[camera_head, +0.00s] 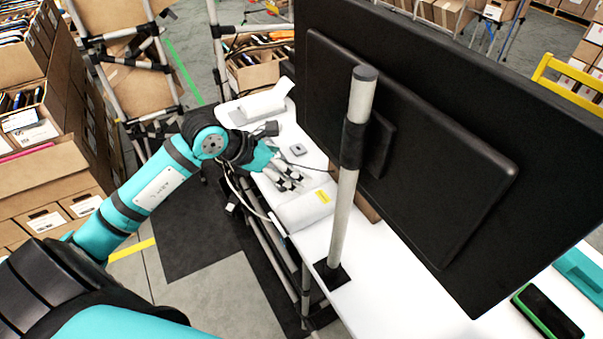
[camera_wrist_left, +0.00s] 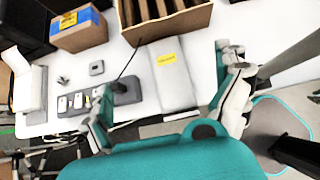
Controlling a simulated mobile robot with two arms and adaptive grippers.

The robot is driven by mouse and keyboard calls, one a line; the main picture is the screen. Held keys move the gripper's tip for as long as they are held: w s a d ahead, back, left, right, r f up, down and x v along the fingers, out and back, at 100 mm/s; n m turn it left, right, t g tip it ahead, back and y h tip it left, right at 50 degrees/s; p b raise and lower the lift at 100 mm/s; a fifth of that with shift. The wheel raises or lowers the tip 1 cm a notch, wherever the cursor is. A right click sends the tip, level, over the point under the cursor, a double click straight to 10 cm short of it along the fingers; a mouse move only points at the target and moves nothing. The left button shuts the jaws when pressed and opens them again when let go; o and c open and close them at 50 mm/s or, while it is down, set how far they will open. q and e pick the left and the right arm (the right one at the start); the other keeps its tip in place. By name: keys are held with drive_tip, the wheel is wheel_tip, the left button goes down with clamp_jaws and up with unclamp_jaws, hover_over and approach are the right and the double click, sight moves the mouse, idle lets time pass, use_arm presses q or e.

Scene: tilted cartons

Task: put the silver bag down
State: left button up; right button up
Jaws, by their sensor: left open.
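The silver bag (camera_head: 306,209) is a flat, pale grey packet with a yellow label. It lies on the white table (camera_head: 377,268) near the front edge, beside the pole. My left gripper (camera_head: 287,181) is just behind the bag in the head view, with its fingers spread. In the left wrist view, the bag (camera_wrist_left: 174,82) shows between the open fingers of my left gripper (camera_wrist_left: 163,82), with gaps on both sides. Nothing is held in it. My right gripper is not in view.
A big black monitor (camera_head: 450,130) and a metal pole (camera_head: 350,170) stand close to the bag. A divided cardboard box (camera_wrist_left: 168,25), a small carton (camera_wrist_left: 78,30) and a small grey device (camera_wrist_left: 97,68) are on the table. Cartons fill shelves at left.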

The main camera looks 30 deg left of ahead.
use_arm(q)
drive_tip(key=v, duration=0.3)
idle(0.6)
